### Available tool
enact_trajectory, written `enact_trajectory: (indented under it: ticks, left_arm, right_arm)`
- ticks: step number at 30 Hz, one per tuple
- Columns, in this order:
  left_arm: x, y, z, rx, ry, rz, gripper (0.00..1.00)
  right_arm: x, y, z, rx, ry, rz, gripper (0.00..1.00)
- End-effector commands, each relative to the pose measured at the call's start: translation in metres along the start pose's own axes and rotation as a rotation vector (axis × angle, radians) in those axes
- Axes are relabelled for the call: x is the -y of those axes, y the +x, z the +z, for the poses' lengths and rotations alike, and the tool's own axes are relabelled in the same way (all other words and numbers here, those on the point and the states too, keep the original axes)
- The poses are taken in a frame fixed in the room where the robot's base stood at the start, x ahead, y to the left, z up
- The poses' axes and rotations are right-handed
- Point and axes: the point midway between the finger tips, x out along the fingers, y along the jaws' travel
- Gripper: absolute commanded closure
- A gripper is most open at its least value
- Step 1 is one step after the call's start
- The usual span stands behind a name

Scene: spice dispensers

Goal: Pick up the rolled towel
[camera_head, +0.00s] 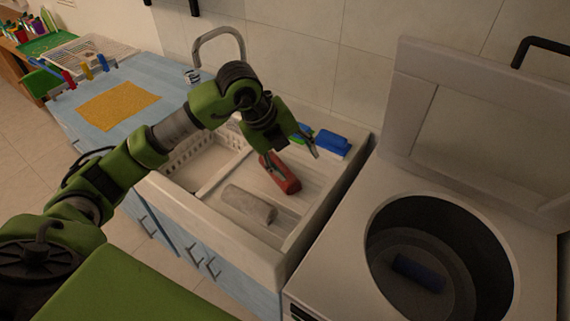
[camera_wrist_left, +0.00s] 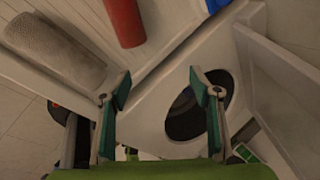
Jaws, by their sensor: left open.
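My left gripper (camera_head: 294,159) is open and empty above the sink unit. A pale grey rolled towel (camera_head: 249,205) lies on the ribbed drainboard, below and to the left of the gripper in the head view. A red roll (camera_head: 282,174) lies on the drainboard behind it, close under the fingers in that view; one finger overlaps its far end. In the left wrist view the open fingers (camera_wrist_left: 160,86) have nothing between them. The grey towel (camera_wrist_left: 52,50) is left of them and the red roll (camera_wrist_left: 125,20) is ahead. My right gripper is out of view.
A blue item (camera_head: 333,144) sits at the drainboard's back corner. A white basket (camera_head: 205,152) is in the sink, with a curved tap behind. To the right, an open top-loading washer (camera_head: 340,234) holds a dark blue roll (camera_head: 418,272). A raised rim edges the drainboard.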

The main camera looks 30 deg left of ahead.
Motion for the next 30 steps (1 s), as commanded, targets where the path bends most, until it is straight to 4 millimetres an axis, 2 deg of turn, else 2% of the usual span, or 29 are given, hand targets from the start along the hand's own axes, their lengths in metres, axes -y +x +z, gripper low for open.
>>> enact_trajectory:
  ticks: [1,3,6,8,19,26,30]
  left_arm:
    - [-0.011,-0.009,0.022,0.07,-0.034,0.054,0.43]
    - [-0.024,-0.019,0.043,0.14,-0.075,0.109,0.43]
    - [-0.034,-0.025,0.057,0.193,-0.109,0.151,0.43]
    - [-0.037,-0.023,0.061,0.202,-0.117,0.162,0.43]
    - [-0.049,0.041,0.073,0.199,-0.117,0.164,0.43]
    - [-0.052,0.057,0.076,0.2,-0.115,0.16,0.43]
    - [-0.058,0.072,0.082,0.198,-0.117,0.164,0.43]
  right_arm:
    - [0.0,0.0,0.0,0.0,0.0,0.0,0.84]
    - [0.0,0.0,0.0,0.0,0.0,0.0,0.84]
    - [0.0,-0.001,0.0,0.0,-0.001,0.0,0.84]
    - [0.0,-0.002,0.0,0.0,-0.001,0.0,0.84]
    - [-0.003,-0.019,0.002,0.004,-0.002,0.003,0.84]
    - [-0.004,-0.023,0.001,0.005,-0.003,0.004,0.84]
    - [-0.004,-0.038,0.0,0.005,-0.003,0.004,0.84]
